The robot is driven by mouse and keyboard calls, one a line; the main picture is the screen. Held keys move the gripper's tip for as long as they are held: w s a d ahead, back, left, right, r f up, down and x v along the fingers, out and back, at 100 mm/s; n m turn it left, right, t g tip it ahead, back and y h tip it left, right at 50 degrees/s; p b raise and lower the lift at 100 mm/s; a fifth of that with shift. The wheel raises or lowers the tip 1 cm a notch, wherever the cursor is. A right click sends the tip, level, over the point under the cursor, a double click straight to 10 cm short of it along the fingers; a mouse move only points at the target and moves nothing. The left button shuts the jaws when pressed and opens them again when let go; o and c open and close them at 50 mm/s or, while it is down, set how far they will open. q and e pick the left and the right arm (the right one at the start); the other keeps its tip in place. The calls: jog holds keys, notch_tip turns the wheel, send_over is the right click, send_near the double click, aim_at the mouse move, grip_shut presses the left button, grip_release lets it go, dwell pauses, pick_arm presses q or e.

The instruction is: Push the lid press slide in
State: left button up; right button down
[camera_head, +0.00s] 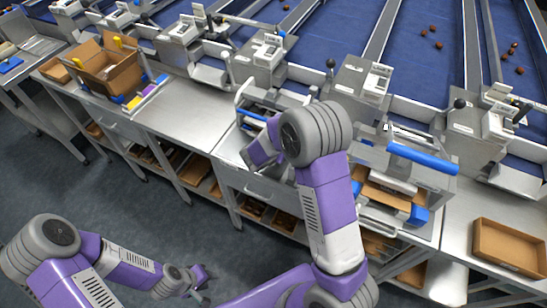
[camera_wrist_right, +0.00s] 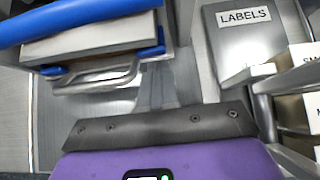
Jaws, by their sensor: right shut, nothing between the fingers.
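A lid press (camera_head: 425,178) with a long blue bar (camera_head: 422,158) stands on the bench at the right. A cardboard box sits in it between blue corner pieces. In the right wrist view a blue bar (camera_wrist_right: 75,20) crosses the top left above a grey block. Under it is a slide with a metal loop handle (camera_wrist_right: 95,82). My right gripper (camera_wrist_right: 157,72) is shut and empty, just right of that handle; contact cannot be told. In the head view it is hidden by my right arm. My left gripper (camera_head: 206,284) hangs low over the floor, open and empty.
In the right wrist view a grey LABELS box (camera_wrist_right: 245,45) and white label blocks (camera_wrist_right: 305,55) stand close on the right. An empty cardboard tray (camera_head: 510,247) lies at the far right. A carton station (camera_head: 110,70) is at the left. The bench (camera_head: 180,108) between has bare room.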

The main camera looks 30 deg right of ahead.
jog(key=shift+s+a, duration=0.7)
jog(key=shift+a, duration=0.3)
jog(key=p+v, duration=0.1)
jog(key=v, duration=0.9)
jog(key=shift+p, duration=0.35)
jog(key=shift+s+d, duration=0.1)
